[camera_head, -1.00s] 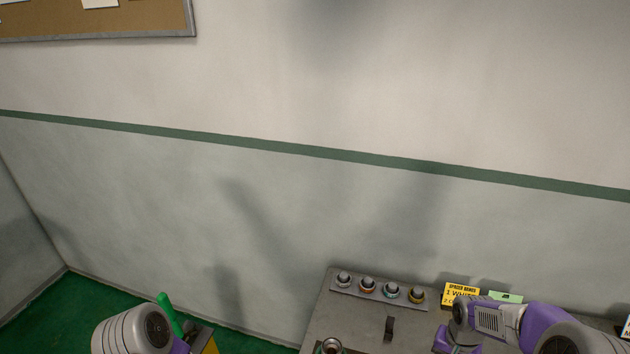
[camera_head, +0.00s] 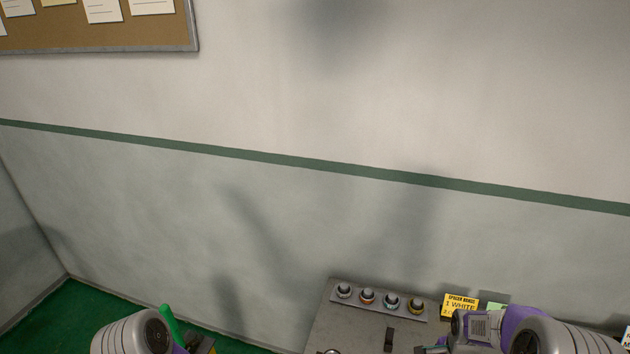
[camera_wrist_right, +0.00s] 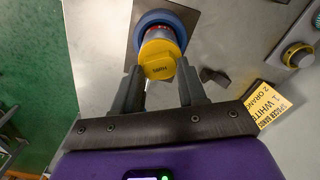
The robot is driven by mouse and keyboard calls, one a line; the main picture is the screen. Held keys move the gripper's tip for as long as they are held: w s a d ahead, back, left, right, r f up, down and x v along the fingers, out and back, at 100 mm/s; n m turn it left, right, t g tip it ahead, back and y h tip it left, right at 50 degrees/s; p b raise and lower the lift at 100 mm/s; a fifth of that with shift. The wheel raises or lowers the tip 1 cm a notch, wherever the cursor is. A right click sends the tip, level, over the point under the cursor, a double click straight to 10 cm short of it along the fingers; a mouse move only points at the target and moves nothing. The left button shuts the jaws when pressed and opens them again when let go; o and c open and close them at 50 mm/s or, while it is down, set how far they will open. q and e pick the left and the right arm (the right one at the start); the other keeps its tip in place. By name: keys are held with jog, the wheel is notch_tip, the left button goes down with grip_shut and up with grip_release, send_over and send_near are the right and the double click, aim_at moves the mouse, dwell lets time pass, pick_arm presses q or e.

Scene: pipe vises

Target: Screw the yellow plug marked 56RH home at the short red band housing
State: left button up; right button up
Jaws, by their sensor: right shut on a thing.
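The yellow plug (camera_wrist_right: 158,66), with a small dark marking that looks upside down, sits between the fingertips of my right gripper (camera_wrist_right: 160,72) in the right wrist view. My right gripper is shut on it. Just beyond the plug is a housing with a red and pale band (camera_wrist_right: 160,36) and a blue ring (camera_wrist_right: 143,22) around it. The plug is in line with the housing mouth; how deep it sits is hidden. In the head view my right arm (camera_head: 490,330) reaches over the bench, its gripper mostly cut off. My left arm (camera_head: 140,335) is at the lower left; its gripper is not clearly shown.
A grey bench (camera_head: 345,325) carries a strip with several round fittings (camera_head: 380,299) along its back. A yellow spacer-bands card (camera_head: 459,305) stands right of them. A dark lever-like piece (camera_head: 389,338) stands on the bench. Green floor (camera_head: 75,315) lies to the left.

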jog(key=m+p, duration=0.3)
jog(key=m, duration=0.3)
jog(key=shift+r, duration=0.15)
jog(key=shift+m+p, duration=0.35)
jog(key=shift+m, duration=0.25)
jog(key=shift+f+m, duration=0.2)
jog(key=shift+m, duration=0.2)
jog(key=o, duration=1.1)
notch_tip(320, 180, up, 2)
jog(key=p, duration=0.2)
jog(key=shift+r+p, duration=0.25)
jog(key=shift+p, duration=0.05)
jog(key=shift+f, duration=0.1)
